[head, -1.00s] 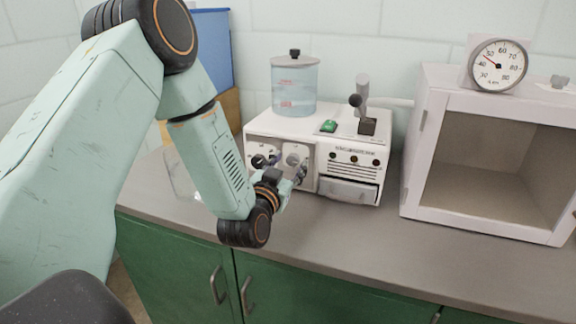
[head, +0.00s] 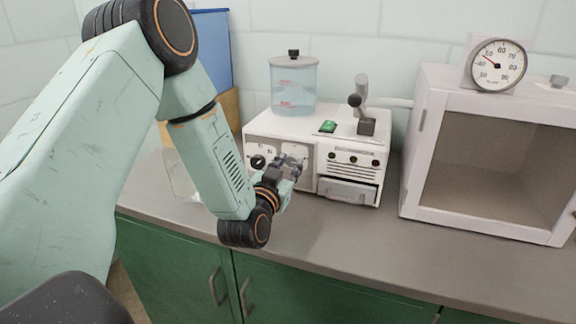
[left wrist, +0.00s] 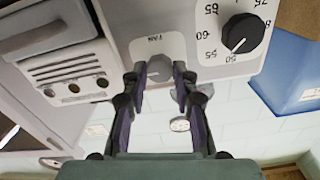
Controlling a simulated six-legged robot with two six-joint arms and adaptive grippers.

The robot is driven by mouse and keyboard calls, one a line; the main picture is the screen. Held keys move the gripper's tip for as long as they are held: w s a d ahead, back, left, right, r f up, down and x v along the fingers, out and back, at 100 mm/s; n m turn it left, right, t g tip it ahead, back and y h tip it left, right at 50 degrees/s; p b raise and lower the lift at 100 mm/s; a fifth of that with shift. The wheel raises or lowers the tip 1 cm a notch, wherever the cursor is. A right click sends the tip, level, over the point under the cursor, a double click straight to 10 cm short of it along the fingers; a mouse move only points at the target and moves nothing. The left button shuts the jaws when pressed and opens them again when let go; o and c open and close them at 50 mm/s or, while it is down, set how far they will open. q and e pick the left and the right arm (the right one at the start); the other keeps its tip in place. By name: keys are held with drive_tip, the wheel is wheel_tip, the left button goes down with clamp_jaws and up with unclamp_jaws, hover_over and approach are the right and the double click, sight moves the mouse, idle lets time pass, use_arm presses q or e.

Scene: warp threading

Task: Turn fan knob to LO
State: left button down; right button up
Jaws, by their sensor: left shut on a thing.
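The white machine (head: 262,128) stands on the counter with two front knobs. The fan knob (left wrist: 160,68) is a grey knob on a light plate marked FAN. My left gripper (left wrist: 160,74) is shut on it, one finger on each side. In the head view the left gripper (head: 291,162) is at the front panel and hides most of the fan knob. The wrist view shows the machine upside down. I cannot read the knob's setting or any LO mark. My right gripper is in neither view.
A black temperature knob (left wrist: 242,33) with a numbered scale sits beside the fan knob. A clear water jar (head: 294,88) and a black-knobbed lever (head: 357,101) are on top of the machine. A white chamber (head: 412,160) with a gauge (head: 498,65) stands at right. The counter front (head: 345,235) is clear.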

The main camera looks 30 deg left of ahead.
use_arm(q)
drive_tip(key=n+b, duration=0.1)
drive_tip(key=n, duration=0.3)
drive_tip(key=shift+n, duration=0.4)
drive_tip(key=n+b, duration=0.1)
drive_tip(key=n, duration=0.3)
drive_tip(key=shift+n, duration=0.3)
drive_tip(key=n+b, duration=0.2)
drive_tip(key=n, duration=0.2)
drive_tip(key=shift+n+b, duration=1.1)
drive_tip(key=shift+n, duration=1)
drive_tip(key=c, duration=1)
unclamp_jaws()
drive_tip(key=shift+c, duration=0.2)
